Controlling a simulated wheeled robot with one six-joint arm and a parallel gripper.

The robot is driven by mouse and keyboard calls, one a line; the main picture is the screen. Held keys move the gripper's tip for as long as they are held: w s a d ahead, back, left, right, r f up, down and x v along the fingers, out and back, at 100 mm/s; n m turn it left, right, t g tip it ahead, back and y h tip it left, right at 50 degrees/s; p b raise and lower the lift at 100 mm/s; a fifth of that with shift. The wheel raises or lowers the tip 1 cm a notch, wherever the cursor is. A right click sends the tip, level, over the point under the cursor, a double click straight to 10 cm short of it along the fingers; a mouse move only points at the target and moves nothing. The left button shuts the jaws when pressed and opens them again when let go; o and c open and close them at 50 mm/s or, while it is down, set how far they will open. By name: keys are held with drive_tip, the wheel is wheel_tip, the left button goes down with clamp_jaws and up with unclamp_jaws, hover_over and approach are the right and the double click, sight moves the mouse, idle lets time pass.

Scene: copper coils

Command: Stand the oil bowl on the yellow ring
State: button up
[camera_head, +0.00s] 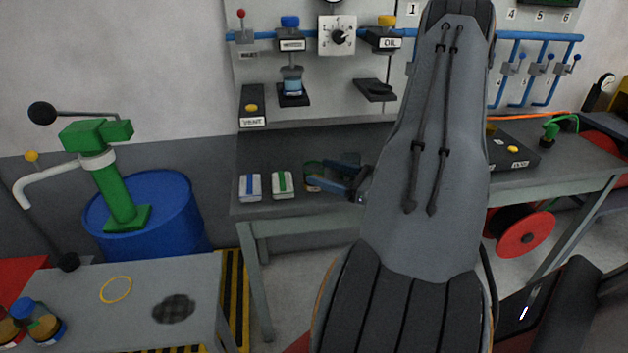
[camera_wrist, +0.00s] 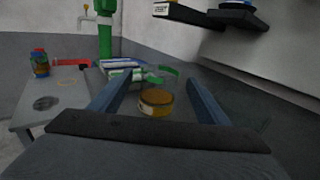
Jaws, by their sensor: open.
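The oil bowl appears to be the small round vessel with amber contents (camera_wrist: 155,102) in the wrist view, showing between my fingers with gaps on both sides. In the head view it (camera_head: 313,170) is on the back bench, partly hidden by my gripper (camera_head: 326,171). My gripper (camera_wrist: 156,80) is open and empty, its blue fingers low over the bench and pointing left. The yellow ring (camera_head: 116,289) lies flat and bare on the grey side table; it shows faintly in the wrist view (camera_wrist: 71,83).
White boxes with a blue stripe (camera_head: 250,187) and a green stripe (camera_head: 284,185) stand left of the bowl. A dark round mesh patch (camera_head: 174,308) and blue-capped jars (camera_head: 40,322) flank the ring. A green pump (camera_head: 120,190) on a blue drum (camera_head: 170,215) stands behind the side table.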

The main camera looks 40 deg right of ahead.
drive_tip(key=shift+p+x, duration=0.3)
drive_tip(key=shift+x, duration=1.15)
drive_tip(key=shift+c, duration=0.4)
drive_tip(key=c, duration=1.2)
drive_tip(key=shift+r, duration=0.15)
